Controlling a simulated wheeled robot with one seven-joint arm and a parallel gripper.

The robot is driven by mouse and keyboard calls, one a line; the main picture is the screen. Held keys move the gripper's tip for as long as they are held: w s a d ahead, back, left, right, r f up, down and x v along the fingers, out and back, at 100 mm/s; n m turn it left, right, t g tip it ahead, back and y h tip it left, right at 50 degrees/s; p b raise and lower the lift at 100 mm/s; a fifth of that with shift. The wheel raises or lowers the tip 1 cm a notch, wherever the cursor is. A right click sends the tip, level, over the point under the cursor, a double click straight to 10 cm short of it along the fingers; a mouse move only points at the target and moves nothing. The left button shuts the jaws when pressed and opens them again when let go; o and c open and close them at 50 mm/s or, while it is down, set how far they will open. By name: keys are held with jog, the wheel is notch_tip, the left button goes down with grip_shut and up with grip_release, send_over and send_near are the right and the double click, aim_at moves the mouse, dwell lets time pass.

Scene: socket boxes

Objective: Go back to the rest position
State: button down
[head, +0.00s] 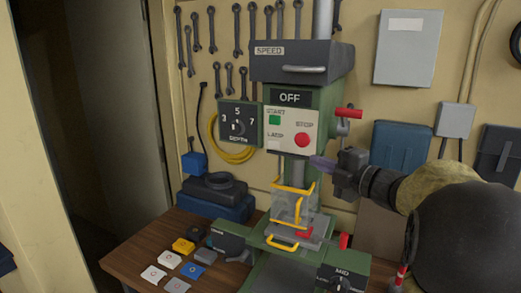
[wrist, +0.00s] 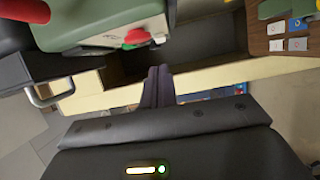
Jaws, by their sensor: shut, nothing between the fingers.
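My gripper (head: 322,163) is in front of the green drill press, just below and right of its control panel (head: 290,128). The fingers are shut and empty. In the wrist view the two dark fingers (wrist: 158,87) lie together, pointing up the picture. My arm comes in from the right in the head view. The panel carries a green START button (head: 275,119), a red STOP button (head: 302,140) and a LAMP switch (head: 274,141). The sign above it reads OFF (head: 289,97). I cannot tell whether the fingertips touch the machine.
A yellow-framed clear guard (head: 293,207) stands below the gripper. A red-tipped lever (head: 348,113) sticks out right of the panel. Several small tiles (head: 192,270) lie on the wooden bench (head: 125,262). A grey wall box (head: 408,48) and a blue case (head: 398,147) are behind my arm.

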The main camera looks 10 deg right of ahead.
notch_tip(320, 180, down, 16)
jog(key=s+d+r+m+g+h, duration=0.1)
jog(key=m+g+h, duration=0.1)
jog(key=m+h, duration=1.2)
jog(key=s+a+f+m+g+y, duration=0.1)
jog(key=s+a+f+m+g, duration=0.2)
jog(key=s+f+m+g, duration=0.2)
jog(key=s+a+f+m+g+y, duration=0.2)
jog(key=s+a+f+m+g, duration=0.2)
jog(key=s+f, duration=0.7)
jog(key=s+m+g, duration=0.1)
jog(key=s, duration=0.2)
jog(key=shift+s+m, duration=0.4)
